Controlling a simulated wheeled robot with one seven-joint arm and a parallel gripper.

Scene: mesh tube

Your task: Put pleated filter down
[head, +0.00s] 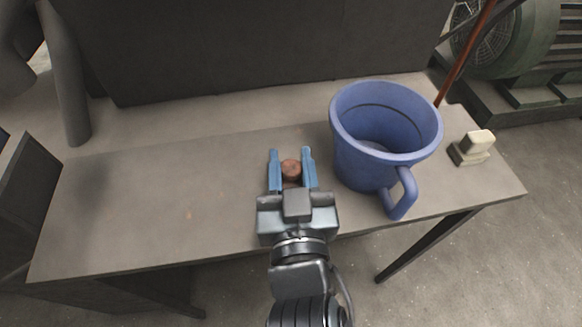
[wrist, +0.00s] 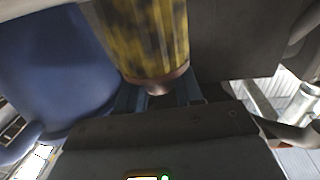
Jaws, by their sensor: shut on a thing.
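The pleated filter shows in the wrist view as a mottled yellow and dark cylinder (wrist: 145,35) with a copper-coloured end. In the head view only its round, reddish-brown end (head: 291,168) shows, between the blue fingers. My gripper (head: 290,155) is shut on it, over the front middle of the grey table (head: 150,190). Whether the filter touches the tabletop cannot be told. The gripper hides part of the filter.
A large blue mug (head: 360,155) stands close to the right of my gripper, its handle toward the front. A small cream and dark block (head: 474,145) lies further right. The table's left half is clear. A dark panel (head: 250,45) rises behind.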

